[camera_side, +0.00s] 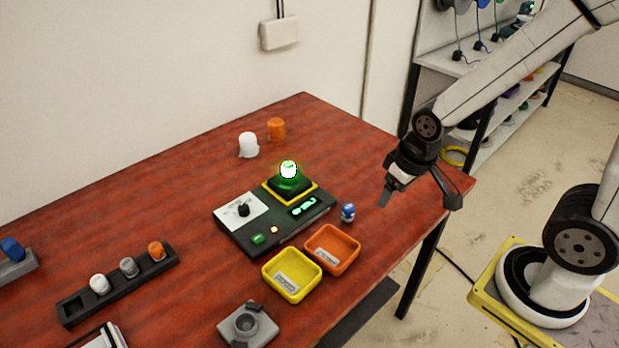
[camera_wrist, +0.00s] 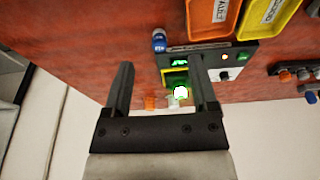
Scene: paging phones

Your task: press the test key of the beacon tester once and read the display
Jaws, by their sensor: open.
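The beacon tester (camera_side: 284,236) is a dark box on the red table, with a white dial panel (camera_side: 238,212) and black knob. Its green test key (camera_side: 258,239) is at the front left and also shows in the wrist view (camera_wrist: 243,57). Its display (camera_side: 303,207) shows green characters too small to read. A beacon (camera_side: 288,169) glows white and green on the yellow-edged socket at the tester's back. My gripper (camera_side: 419,198) is open and empty, above the table's right end, right of and apart from the tester. Its two fingers (camera_wrist: 160,66) are spread in the wrist view.
Orange (camera_side: 352,240) and yellow (camera_side: 270,269) labelled trays sit in front of the tester. A blue-and-white piece (camera_side: 348,212) stands at its right. White (camera_side: 249,144) and orange (camera_side: 277,129) caps stand behind. A dark rack (camera_side: 75,311) holds several caps at left. A grey fixture (camera_side: 231,327) is in front.

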